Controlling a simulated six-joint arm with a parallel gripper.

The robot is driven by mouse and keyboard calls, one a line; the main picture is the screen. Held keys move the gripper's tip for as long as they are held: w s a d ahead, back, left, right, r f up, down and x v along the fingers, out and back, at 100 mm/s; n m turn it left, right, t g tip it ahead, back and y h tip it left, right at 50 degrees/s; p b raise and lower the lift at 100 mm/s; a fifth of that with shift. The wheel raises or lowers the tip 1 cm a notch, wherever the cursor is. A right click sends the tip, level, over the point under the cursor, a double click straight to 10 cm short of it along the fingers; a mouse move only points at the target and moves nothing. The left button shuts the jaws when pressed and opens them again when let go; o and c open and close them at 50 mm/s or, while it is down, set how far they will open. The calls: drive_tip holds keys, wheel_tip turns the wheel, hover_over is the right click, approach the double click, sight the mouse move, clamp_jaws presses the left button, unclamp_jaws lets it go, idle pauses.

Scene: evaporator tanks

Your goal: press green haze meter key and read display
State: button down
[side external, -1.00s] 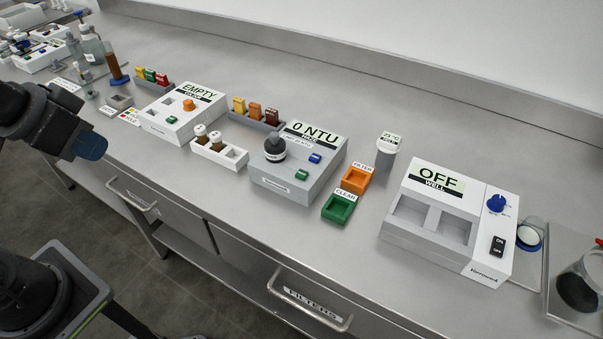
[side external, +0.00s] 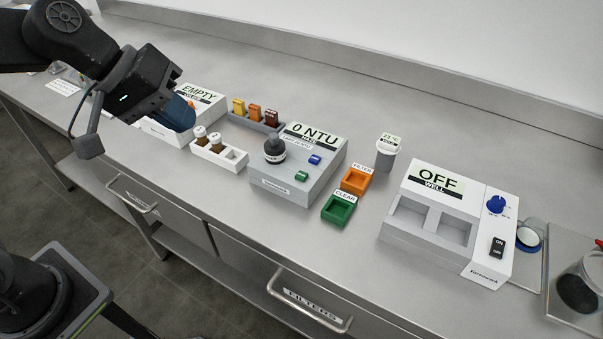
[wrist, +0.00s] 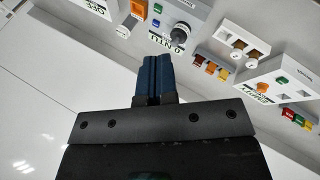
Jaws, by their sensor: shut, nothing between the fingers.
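The haze meter (side external: 285,183) is a grey box on the bench with a tilted display (side external: 313,136) reading "0 NTU". Its green key (side external: 302,176) is on the front right of its top, with a blue key (side external: 315,160) behind it. A black round-topped piece with a pale band (side external: 274,150) stands on the meter's left. My gripper (side external: 184,122) is shut and empty, above the bench to the left of the meter, in front of the "EMPTY" device. In the wrist view the blue fingers (wrist: 157,58) are together, and the meter shows beyond them. Nothing touches the green key.
A white rack with brown vials (side external: 218,152) stands left of the meter. Behind is a grey rack of coloured pieces (side external: 254,115). The "EMPTY" device (side external: 205,97) is partly hidden by my arm. Right are orange (side external: 354,180) and green (side external: 338,209) trays, a grey-white cup (side external: 386,155) and the "OFF" well unit (side external: 437,205).

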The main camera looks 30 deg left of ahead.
drive_tip(key=w+d+f+n+h, duration=0.25)
drive_tip(key=w+d+n, duration=0.4)
drive_tip(key=w, duration=0.35)
drive_tip(key=n, duration=0.5)
hover_over(300, 177)
wheel_tip(300, 177, down, 6)
drive_tip(key=shift+f, duration=0.1)
drive_tip(key=shift+f, duration=4.35)
drive_tip(key=shift+f, duration=0.1)
drive_tip(key=shift+f, duration=0.35)
drive_tip(key=shift+f, duration=0.45)
drive_tip(key=shift+r, duration=0.9)
